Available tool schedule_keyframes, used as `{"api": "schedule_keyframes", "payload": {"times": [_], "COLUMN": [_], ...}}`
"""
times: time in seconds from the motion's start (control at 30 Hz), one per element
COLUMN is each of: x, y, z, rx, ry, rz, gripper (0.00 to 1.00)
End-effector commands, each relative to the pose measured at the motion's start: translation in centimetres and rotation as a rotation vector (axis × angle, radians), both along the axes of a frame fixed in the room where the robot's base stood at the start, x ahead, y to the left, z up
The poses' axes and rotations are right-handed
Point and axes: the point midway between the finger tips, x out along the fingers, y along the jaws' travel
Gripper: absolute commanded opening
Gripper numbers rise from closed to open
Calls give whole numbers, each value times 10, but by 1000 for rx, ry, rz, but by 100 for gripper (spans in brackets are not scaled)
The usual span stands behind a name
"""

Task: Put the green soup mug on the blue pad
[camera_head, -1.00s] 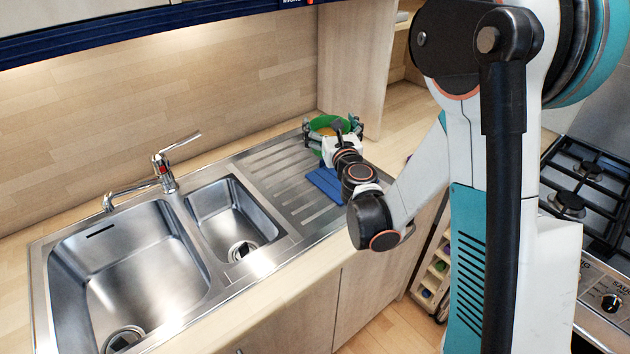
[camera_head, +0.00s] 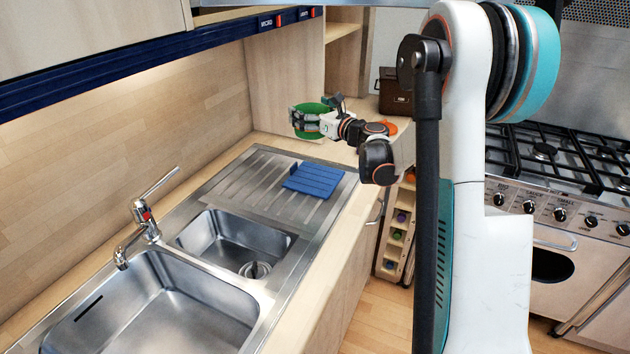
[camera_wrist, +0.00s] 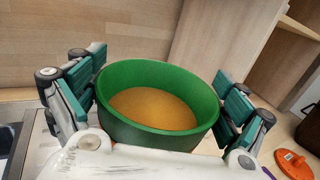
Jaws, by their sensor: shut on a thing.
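The green soup mug (camera_head: 306,108) is held between the fingers of my gripper (camera_head: 312,122), beyond the blue pad in the head view. It looks raised, though its base is partly hidden by the fingers. In the wrist view the mug (camera_wrist: 115,132) is roughly upright, with orange-brown soup inside. The teal finger pads of my gripper (camera_wrist: 155,95) flank it on both sides. The blue pad (camera_head: 313,179) lies bare on the ribbed drainboard, apart from the mug. The pad is not visible in the wrist view.
The steel sink (camera_head: 165,310) and tap (camera_head: 145,215) are at the left. An orange disc (camera_wrist: 293,163) lies on the counter beside the gripper. A brown box (camera_head: 395,92) stands behind it. The cooker (camera_head: 565,190) is at the right. The drainboard (camera_head: 240,190) is clear around the pad.

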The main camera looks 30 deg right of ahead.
Motion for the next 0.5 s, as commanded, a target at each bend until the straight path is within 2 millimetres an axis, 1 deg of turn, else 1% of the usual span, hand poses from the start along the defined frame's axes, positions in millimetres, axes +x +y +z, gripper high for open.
{"api": "schedule_keyframes", "payload": {"times": [0.03, 0.1, 0.17, 0.23, 0.27, 0.37, 0.5], "x": [-2, -3, -5, -5, -5, -5, -5], "y": [-14, -25, -30, -34, -34, -34, -33], "z": [4, 8, 9, 4, 0, -21, -55], "rx": [1, 1, 1, 1, 1, 1, 1], "ry": [0, 0, 0, 0, 0, 0, 0], "rz": [9, 22, 30, 35, 36, 37, 37], "gripper": [55, 55, 55, 55, 55, 55, 55]}}
